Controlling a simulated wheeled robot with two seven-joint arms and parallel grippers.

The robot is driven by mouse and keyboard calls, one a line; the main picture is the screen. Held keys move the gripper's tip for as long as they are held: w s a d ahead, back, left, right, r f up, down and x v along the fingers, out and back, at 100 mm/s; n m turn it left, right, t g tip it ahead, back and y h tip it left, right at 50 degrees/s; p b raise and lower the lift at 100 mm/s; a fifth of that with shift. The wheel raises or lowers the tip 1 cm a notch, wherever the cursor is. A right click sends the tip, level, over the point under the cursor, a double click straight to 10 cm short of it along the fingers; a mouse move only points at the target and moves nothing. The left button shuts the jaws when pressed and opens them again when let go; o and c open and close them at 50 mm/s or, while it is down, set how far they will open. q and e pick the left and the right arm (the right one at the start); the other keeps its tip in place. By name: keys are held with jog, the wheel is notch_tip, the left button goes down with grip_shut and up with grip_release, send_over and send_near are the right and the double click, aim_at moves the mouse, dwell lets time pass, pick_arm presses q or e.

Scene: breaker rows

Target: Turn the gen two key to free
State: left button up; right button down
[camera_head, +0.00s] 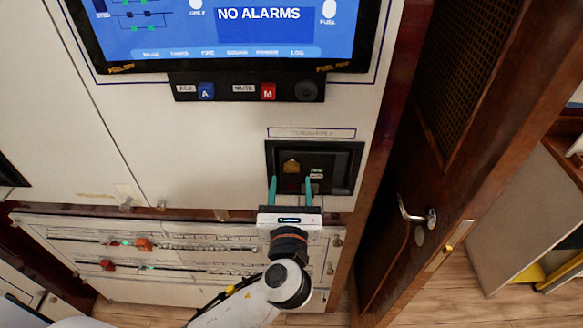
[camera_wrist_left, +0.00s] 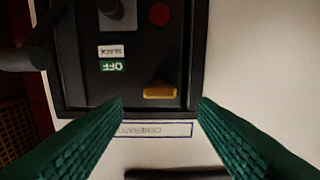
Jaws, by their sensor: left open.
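I cannot make out which part is the gen two key in either view. A black recessed panel (camera_head: 353,170) sits low on the white wall in the head view. It holds a small yellow piece (camera_head: 291,166) and small labels. My left gripper (camera_head: 290,187) is open at the panel's lower edge, its green fingers apart. In the left wrist view the panel is upside down. The yellow piece (camera_wrist_left: 160,91) shows between the fingertips, with nothing gripped. A green "OFF" label (camera_wrist_left: 111,67), a red button (camera_wrist_left: 159,14) and a grey knob (camera_wrist_left: 117,13) show there. My right gripper is not in view.
A screen (camera_head: 200,40) reading "NO ALARMS" is above, over a strip of buttons (camera_head: 245,91). A lower panel (camera_head: 200,262) carries orange (camera_head: 144,244) and red (camera_head: 107,265) handles. A wooden door (camera_head: 400,250) with a metal handle (camera_head: 415,213) stands close on the right.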

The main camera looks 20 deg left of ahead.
aim_at(291, 170)
pick_arm(q)
jog(key=shift+p+x, duration=0.4)
jog(key=shift+x, duration=1.55)
jog(key=c, duration=1)
